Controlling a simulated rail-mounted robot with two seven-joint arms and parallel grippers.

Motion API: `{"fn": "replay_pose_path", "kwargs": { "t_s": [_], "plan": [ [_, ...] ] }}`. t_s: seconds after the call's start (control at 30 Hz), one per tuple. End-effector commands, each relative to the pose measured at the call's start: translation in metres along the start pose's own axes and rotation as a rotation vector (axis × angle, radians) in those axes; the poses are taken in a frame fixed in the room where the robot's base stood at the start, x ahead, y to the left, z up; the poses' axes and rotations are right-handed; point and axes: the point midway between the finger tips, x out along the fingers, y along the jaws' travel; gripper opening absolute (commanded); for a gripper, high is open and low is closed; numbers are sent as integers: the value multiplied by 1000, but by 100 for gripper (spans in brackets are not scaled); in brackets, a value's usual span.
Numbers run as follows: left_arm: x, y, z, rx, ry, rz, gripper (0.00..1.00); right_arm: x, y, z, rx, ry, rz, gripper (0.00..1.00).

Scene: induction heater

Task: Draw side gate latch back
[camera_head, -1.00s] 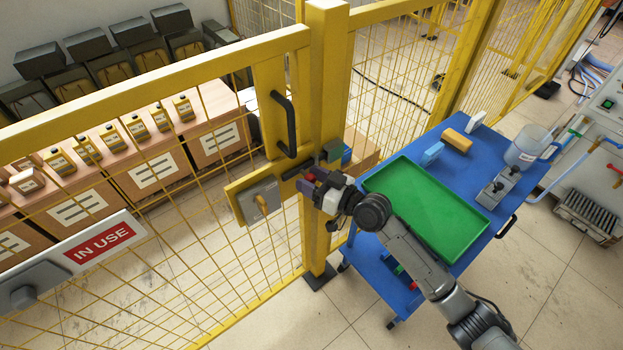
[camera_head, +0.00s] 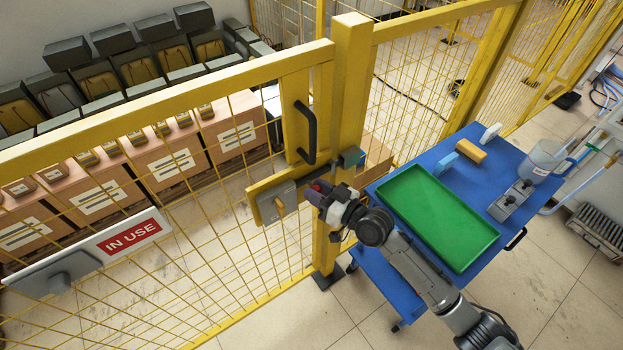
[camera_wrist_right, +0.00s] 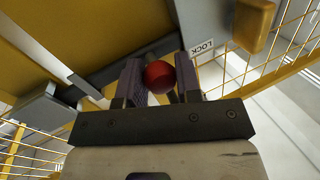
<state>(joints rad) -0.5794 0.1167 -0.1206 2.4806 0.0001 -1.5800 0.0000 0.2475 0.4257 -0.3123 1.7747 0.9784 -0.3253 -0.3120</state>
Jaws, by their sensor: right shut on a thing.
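The side gate latch (camera_head: 327,173) is a dark bolt across the yellow gate's edge, with a dark keeper block (camera_head: 351,157) on the post. Its red ball knob (camera_wrist_right: 160,77) sits between the fingers of my right gripper (camera_wrist_right: 160,82) in the right wrist view. In the head view, my right gripper (camera_head: 318,190) is at the latch, shut on the red knob, and hides part of the bolt. I cannot tell whether the bolt's end is inside the keeper. A LOCK label (camera_wrist_right: 202,48) shows beside the fingers. My left gripper is not in view.
A blue cart (camera_head: 405,172) with a green tray (camera_head: 440,215) stands close on the right. An IN USE sign (camera_head: 130,237) hangs on the fence.

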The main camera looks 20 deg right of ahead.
Motion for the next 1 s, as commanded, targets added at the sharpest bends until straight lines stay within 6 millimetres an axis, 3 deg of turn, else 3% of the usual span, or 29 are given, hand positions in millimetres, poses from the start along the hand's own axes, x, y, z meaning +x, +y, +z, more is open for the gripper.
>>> {"fn": "replay_pose_path", "kwargs": {
  "t_s": [0.03,0.13,0.57,0.6,0.83,1.0],
  "plan": [
    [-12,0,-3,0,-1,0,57,0,-8,-4,4,-4,2,0],
    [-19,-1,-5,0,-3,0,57,4,-19,0,3,-3,3,0],
    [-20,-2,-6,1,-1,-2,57,7,-28,4,0,0,1,0],
    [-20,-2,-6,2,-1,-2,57,7,-28,4,1,0,1,35],
    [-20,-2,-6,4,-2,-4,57,7,-28,4,1,0,2,57],
    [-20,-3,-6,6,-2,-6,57,7,-27,4,1,0,3,57]
  ]
}}
